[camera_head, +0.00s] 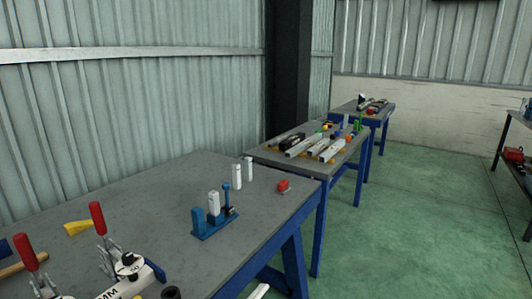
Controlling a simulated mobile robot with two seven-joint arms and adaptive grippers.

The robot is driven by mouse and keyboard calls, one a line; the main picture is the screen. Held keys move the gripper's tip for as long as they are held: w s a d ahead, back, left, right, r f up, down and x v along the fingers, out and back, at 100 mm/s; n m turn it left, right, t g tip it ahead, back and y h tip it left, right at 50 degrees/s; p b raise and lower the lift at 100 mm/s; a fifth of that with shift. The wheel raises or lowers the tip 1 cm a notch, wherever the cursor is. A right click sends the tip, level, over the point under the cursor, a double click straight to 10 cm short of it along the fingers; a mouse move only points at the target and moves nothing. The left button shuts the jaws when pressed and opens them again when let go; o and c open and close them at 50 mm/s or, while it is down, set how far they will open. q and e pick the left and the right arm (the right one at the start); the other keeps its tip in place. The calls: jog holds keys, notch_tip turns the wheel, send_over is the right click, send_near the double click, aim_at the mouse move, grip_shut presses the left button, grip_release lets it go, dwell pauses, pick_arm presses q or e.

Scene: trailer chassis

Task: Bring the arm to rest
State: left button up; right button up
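Neither of my grippers shows in the head view, and I see no arm that I can be sure is mine. The nearest grey-topped table (130,205) with blue legs fills the lower left of the view. A small white piece (260,291) shows at the bottom edge beside a table leg; I cannot tell what it is.
Red-handled clamps (98,218) stand at the near table's front left. A blue holder (213,222) with upright parts and a red item (283,186) sit farther right. A second table (345,157) holds several parts. Green floor (400,230) is clear at right.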

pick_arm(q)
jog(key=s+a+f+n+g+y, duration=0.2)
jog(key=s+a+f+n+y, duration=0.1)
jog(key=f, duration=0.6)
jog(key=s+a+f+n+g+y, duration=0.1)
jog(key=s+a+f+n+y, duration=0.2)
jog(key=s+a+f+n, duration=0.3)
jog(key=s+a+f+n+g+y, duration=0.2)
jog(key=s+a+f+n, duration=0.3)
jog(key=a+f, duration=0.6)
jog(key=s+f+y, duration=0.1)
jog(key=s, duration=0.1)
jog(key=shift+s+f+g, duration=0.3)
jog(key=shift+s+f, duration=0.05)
